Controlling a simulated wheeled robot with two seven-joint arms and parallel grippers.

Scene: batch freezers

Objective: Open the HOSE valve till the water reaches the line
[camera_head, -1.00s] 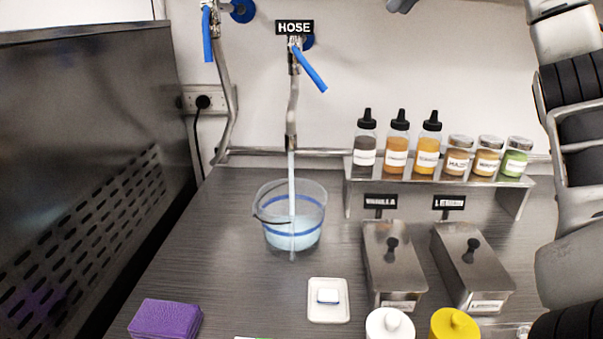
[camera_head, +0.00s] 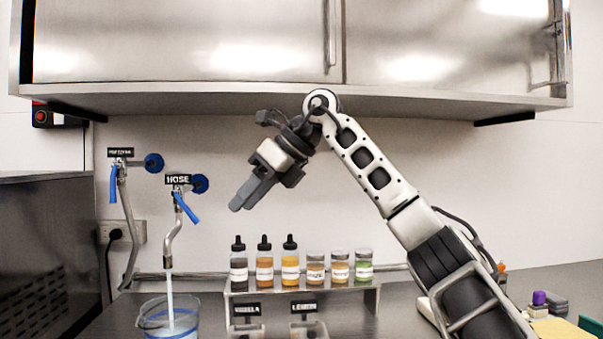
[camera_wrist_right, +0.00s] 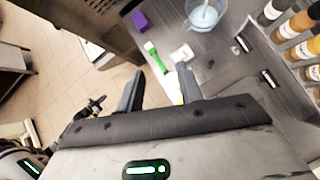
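The HOSE valve has a blue lever (camera_head: 187,208) slanting down to the right under the HOSE sign (camera_head: 178,180). Water (camera_head: 170,290) runs from its spout into a clear bucket (camera_head: 149,314) with blue bands, cut off by the lower edge of the head view. The bucket with pale blue water also shows in the right wrist view (camera_wrist_right: 203,15); I cannot tell the water level against the line. My right gripper (camera_head: 242,204) is raised to the right of the lever, apart from it and empty. In the right wrist view its fingers (camera_wrist_right: 160,90) stand apart.
A second valve with a hanging blue lever (camera_head: 113,184) is left of HOSE. A shelf (camera_head: 300,291) with several bottles and jars stands right of the bucket. A steel cabinet (camera_head: 290,90) hangs above. The wall around the right gripper is clear.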

